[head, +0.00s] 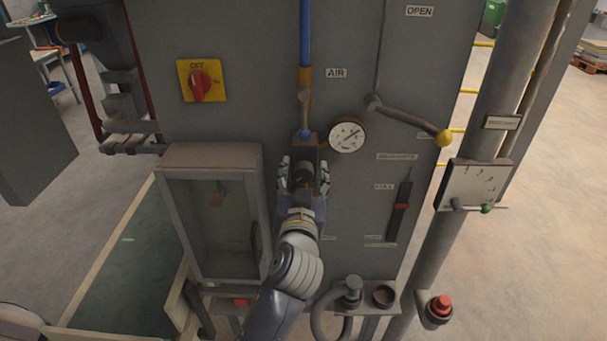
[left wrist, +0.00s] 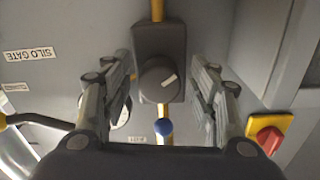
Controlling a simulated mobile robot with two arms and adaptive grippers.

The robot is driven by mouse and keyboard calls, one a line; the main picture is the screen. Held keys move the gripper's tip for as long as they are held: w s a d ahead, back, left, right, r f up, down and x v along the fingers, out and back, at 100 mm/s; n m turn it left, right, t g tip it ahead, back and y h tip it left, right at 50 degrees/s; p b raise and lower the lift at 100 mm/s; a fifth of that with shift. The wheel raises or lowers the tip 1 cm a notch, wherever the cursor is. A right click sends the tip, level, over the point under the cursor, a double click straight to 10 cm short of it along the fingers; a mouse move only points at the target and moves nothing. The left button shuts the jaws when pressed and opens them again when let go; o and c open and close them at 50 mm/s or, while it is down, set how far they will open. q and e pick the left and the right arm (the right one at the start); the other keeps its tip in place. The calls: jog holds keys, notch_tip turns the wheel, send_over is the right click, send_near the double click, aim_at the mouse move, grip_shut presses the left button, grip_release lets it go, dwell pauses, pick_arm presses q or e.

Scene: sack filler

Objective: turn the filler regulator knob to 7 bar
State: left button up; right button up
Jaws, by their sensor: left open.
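The regulator knob (left wrist: 160,79) is a dark round knob with a white pointer mark, on a dark regulator block below the blue air line. In the head view the knob (head: 304,174) shows between the fingers of my left gripper (head: 304,178). In the left wrist view the fingers (left wrist: 162,95) stand open on both sides of the knob, with gaps to it. The pressure gauge (head: 347,135) is a white dial right of the regulator; its reading is too small to tell. In the left wrist view the gauge is mostly hidden behind a finger. My right gripper is out of view.
A yellow-and-red rotary switch (head: 201,81) is at the panel's upper left. A lever with a yellow ball (head: 444,138) sticks out at the right. A glass-fronted box (head: 212,215) stands left of my arm. A red button (head: 439,306) is at lower right.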

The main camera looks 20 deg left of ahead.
pick_arm(q)
jog(key=shift+s, duration=0.1)
jog(key=shift+s+d+f, duration=0.1)
jog(key=shift+s+d, duration=0.05)
jog(key=shift+s, duration=0.2)
jog(key=v, duration=0.6)
jog(key=shift+s, duration=0.25)
